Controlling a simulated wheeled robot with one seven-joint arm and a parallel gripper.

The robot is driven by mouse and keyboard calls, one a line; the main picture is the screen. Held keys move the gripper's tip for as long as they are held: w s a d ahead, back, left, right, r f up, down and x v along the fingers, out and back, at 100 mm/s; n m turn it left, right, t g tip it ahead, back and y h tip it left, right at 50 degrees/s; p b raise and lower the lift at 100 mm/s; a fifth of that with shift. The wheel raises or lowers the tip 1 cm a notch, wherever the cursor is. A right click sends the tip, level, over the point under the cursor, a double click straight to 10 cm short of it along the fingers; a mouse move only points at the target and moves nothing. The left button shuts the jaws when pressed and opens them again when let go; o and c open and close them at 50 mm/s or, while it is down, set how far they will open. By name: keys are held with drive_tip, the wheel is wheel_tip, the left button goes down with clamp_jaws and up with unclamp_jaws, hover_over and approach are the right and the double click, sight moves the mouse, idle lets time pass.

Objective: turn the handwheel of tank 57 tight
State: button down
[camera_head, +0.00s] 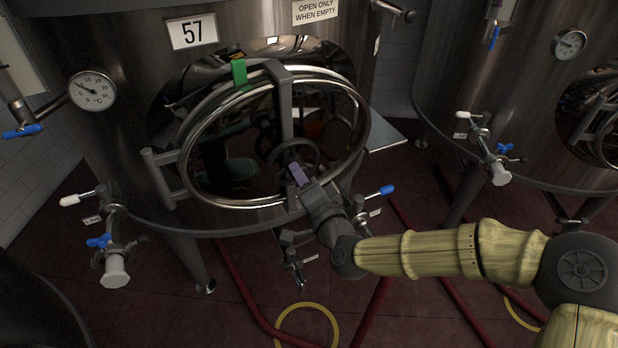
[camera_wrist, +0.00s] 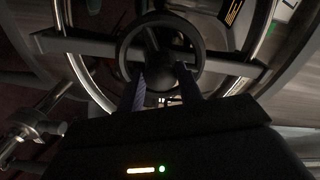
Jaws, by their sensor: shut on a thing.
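Tank 57 (camera_head: 235,55) stands at the centre left and carries a plate with its number (camera_head: 191,31). Its round manway door (camera_head: 240,194) has a bright steel rim and a dark crossbar (camera_head: 284,100). The small dark handwheel (camera_head: 315,150) sits at the middle of the crossbar; it also shows in the wrist view (camera_wrist: 122,50). My gripper (camera_head: 297,172) reaches the handwheel from its lower side. In the wrist view its two fingers (camera_wrist: 163,84) lie at the near part of the wheel and are shut on it. The exact contact is dark and partly hidden.
A green tag (camera_head: 239,72) hangs on the door's upper rim. A hinge bracket (camera_head: 160,176) stands out at the left. Valves with blue handles (camera_head: 99,241) flank the door. Red hoses (camera_head: 240,295) and a yellow hose (camera_head: 308,306) lie on the floor. Another tank is at right.

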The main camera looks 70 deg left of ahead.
drive_tip(key=shift+w+f, duration=0.1)
drive_tip(key=c, duration=0.9)
unclamp_jaws()
drive_tip(key=shift+c, duration=0.2)
drive_tip(key=shift+d, duration=0.15)
drive_tip(key=w+d, duration=0.1)
drive_tip(key=d, duration=1.6)
drive_tip(key=shift+b, duration=0.4)
drive_tip(key=shift+w, duration=0.15)
